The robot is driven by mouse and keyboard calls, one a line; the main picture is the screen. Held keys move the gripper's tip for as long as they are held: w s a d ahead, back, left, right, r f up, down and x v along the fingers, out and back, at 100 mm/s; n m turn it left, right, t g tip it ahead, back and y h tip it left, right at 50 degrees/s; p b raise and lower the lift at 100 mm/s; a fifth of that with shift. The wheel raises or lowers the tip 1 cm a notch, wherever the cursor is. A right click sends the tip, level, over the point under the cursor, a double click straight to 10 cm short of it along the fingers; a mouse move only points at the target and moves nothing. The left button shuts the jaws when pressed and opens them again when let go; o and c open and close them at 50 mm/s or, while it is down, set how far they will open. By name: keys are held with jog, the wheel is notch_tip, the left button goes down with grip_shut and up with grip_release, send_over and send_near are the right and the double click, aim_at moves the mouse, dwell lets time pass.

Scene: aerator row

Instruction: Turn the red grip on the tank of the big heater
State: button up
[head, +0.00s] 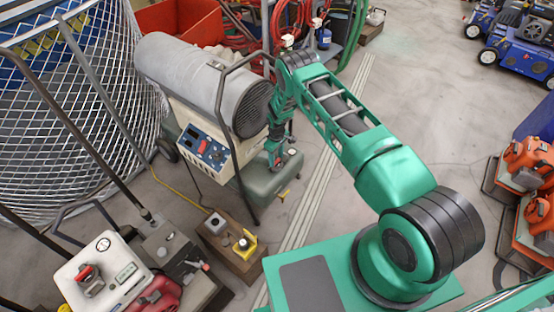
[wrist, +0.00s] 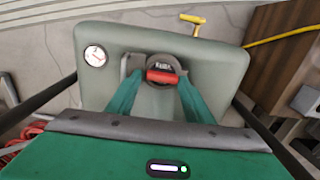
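The big heater (head: 190,75) has a grey barrel above a cream control box, with a grey-green tank (head: 262,190) at its base. In the wrist view the tank top (wrist: 215,65) fills the upper middle. The red grip (wrist: 163,76) is a short bar on a dark round cap, lying roughly crosswise in the picture. My gripper (wrist: 160,80) is open, with one green finger on each side of the red grip and small gaps showing.
A round gauge (wrist: 96,56) and a yellow T-handle (wrist: 193,19) are on the tank. The heater's dark tube frame (head: 235,150) runs close to my gripper. A wooden box (head: 235,247) stands in front. Clear floor (head: 410,95) lies to the right.

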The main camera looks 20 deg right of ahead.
jog(key=shift+o, duration=0.9)
notch_tip(320, 180, up, 11)
jog(key=shift+f, duration=0.15)
jog(key=shift+d, duration=0.1)
